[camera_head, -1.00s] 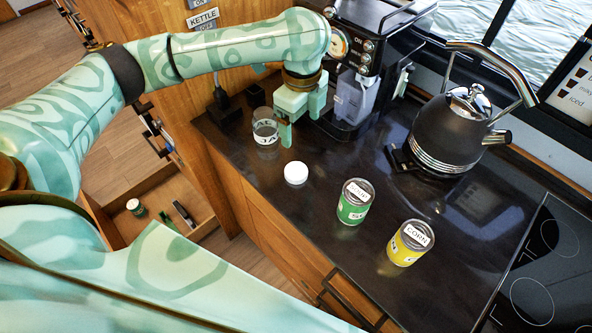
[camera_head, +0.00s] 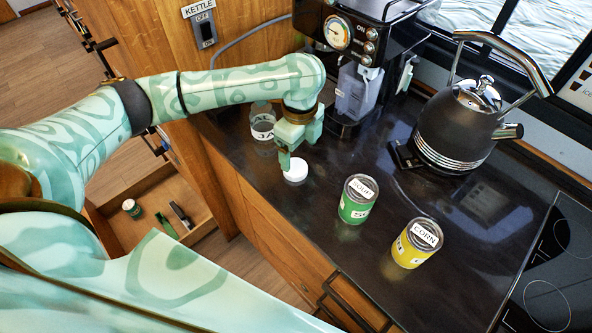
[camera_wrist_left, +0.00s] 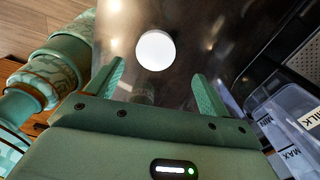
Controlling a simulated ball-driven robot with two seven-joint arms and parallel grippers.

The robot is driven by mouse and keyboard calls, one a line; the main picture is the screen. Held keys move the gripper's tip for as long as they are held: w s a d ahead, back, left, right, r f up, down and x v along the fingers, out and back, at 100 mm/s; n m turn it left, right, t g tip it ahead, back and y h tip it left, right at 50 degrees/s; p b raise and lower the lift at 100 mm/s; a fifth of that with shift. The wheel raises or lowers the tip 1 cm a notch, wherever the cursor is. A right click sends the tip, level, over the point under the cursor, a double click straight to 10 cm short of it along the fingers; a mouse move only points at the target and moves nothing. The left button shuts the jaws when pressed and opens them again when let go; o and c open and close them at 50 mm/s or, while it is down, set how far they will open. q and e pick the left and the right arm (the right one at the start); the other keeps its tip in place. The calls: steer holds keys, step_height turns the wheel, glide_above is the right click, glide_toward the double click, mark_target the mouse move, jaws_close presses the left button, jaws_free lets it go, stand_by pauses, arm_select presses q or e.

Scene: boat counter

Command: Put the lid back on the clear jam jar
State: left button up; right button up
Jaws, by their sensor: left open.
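The round white lid (camera_head: 295,172) lies flat on the dark counter; it also shows in the left wrist view (camera_wrist_left: 155,50), just beyond and between the fingers. The clear jam jar (camera_head: 262,126), with a printed label, stands upright and open-topped on the counter, left of the lid and partly beside my arm. My left gripper (camera_head: 299,148) is open and empty, pointing down close above the lid; one finger overlaps the lid's edge in the head view. Its fingers also show in the left wrist view (camera_wrist_left: 158,75). My right gripper is not in view.
A green can (camera_head: 356,200) and a yellow corn can (camera_head: 416,244) stand right of the lid. The coffee machine (camera_head: 355,40) is behind the gripper, and a black kettle (camera_head: 462,125) stands at the back right. An open drawer (camera_head: 155,200) is below left.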

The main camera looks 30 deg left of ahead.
mark_target(295, 167)
arm_select(q)
steer(key=shift+f, duration=0.25)
steer(key=f+b, duration=0.1)
steer(key=f, duration=0.2)
steer(key=f+b, duration=0.1)
steer(key=f, duration=0.1)
steer(key=shift+s+a+f+b, duration=0.2)
steer(key=shift+s+a+b, duration=0.1)
steer(key=shift+a, duration=0.05)
steer(key=shift+r, duration=0.1)
steer(key=c, duration=1.1)
